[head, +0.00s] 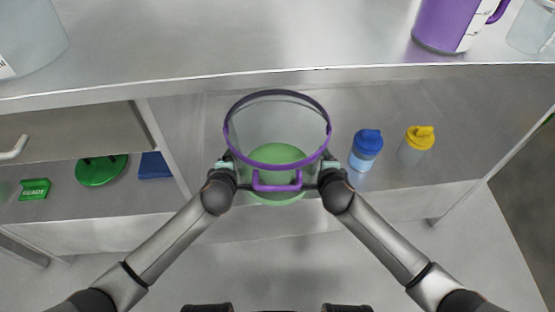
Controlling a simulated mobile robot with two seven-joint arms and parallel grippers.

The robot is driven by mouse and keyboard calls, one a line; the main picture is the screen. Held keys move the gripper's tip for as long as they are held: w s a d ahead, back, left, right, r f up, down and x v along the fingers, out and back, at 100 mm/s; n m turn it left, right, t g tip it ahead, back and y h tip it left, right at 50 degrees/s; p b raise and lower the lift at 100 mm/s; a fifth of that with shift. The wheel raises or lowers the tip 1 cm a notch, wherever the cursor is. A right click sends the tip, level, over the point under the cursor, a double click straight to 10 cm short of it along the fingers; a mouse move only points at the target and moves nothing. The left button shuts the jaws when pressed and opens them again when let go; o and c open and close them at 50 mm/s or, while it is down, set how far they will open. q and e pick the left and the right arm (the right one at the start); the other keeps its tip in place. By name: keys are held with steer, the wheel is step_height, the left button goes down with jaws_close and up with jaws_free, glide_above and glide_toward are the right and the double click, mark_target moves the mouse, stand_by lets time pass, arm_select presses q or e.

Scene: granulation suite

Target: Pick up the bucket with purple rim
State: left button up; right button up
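The clear bucket with the purple rim (277,163) is in the middle of the head view, in front of the steel bench. It looks upright, has a purple handle at its near side, and shows green at its bottom. My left gripper (226,166) is at the bucket's left side and my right gripper (329,166) is at its right side, both just below the rim. Both seem to touch the wall. The fingers are small and partly hidden, so their closure is unclear. Whether the bucket rests on the lower shelf or hangs above it is unclear.
A blue-capped bottle (366,150) and a yellow-capped bottle (416,145) stand right of the bucket on the lower shelf (455,165). A purple jug (440,25) stands on the bench top (230,40). A green lid (101,170) and a green READY sign (34,189) lie left.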

arm_select(q)
steer(key=shift+d, duration=0.45)
arm_select(e)
steer(key=shift+a, duration=0.45)
